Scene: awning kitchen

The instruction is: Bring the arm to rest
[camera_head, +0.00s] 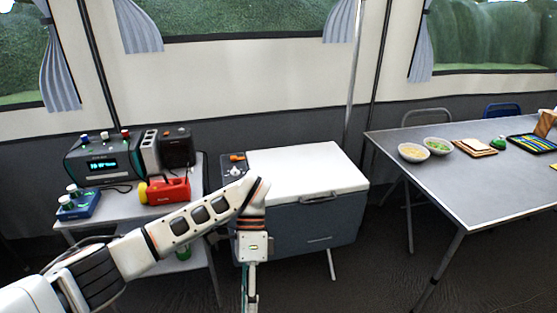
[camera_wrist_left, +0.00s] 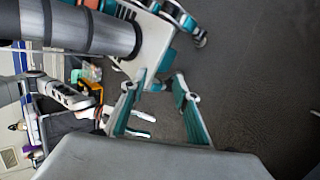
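My left arm (camera_head: 185,225) comes in from the lower left of the head view, and its wrist bends downward in front of the cooler. My left gripper (camera_head: 250,290) points down at the bottom edge, partly cut off. In the left wrist view, its two teal-lined fingers (camera_wrist_left: 158,100) stand apart with nothing between them.
A cooler (camera_head: 310,165) with a white lid stands just behind the wrist. Left of it, a small table (camera_head: 195,208) holds a radio (camera_head: 98,160) and a red lantern (camera_head: 167,190). A grey table (camera_head: 455,190) with bowls and food stands at right. Dark floor (camera_head: 375,270) between is clear.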

